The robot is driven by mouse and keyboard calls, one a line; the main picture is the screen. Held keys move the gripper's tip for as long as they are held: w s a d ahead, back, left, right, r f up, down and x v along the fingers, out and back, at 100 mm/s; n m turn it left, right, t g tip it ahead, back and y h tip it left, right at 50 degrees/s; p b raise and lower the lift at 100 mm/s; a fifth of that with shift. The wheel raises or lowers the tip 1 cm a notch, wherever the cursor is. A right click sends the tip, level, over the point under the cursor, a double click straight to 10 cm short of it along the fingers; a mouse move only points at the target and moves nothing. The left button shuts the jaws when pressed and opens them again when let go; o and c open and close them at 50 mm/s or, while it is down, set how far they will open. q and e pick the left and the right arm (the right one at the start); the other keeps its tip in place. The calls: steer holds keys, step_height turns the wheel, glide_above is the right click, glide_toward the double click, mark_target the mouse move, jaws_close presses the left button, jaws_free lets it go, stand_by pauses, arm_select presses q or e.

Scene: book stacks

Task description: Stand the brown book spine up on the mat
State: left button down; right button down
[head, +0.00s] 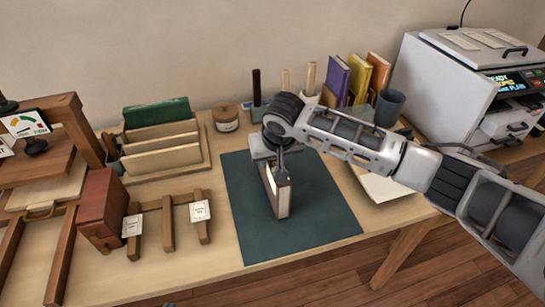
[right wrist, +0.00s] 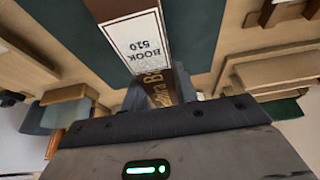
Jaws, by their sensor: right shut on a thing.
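The brown book (head: 282,198) is upright over the dark green mat (head: 325,205), near its middle. Its narrow side faces up toward my right gripper (head: 275,150). I cannot tell whether its lower edge touches the mat. In the right wrist view the brown spine (right wrist: 160,88) with gold letters lies between the fingers, and a white label reading "BOOK 520" (right wrist: 140,42) shows on the book. My right gripper is shut on the book from above. My left gripper is not in view.
A wooden rack (head: 168,222) with white tags and a red-brown box (head: 103,208) stand left of the mat. A file sorter (head: 160,145) and jar (head: 226,118) are behind. Coloured books (head: 358,80), a dark cup (head: 389,107) and a printer (head: 440,85) stand back right.

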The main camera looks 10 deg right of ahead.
steer(key=c, duration=1.1)
jaws_free()
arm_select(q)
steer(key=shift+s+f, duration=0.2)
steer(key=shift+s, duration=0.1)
arm_select(e)
steer(key=shift+r, duration=0.15)
steer(key=v, duration=1)
steer(key=shift+s+r, duration=0.1)
steer(key=shift+r, duration=0.2)
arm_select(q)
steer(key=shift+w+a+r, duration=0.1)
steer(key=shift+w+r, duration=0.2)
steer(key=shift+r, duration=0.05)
arm_select(e)
steer(key=shift+s+r, duration=0.3)
steer(key=shift+r, duration=0.25)
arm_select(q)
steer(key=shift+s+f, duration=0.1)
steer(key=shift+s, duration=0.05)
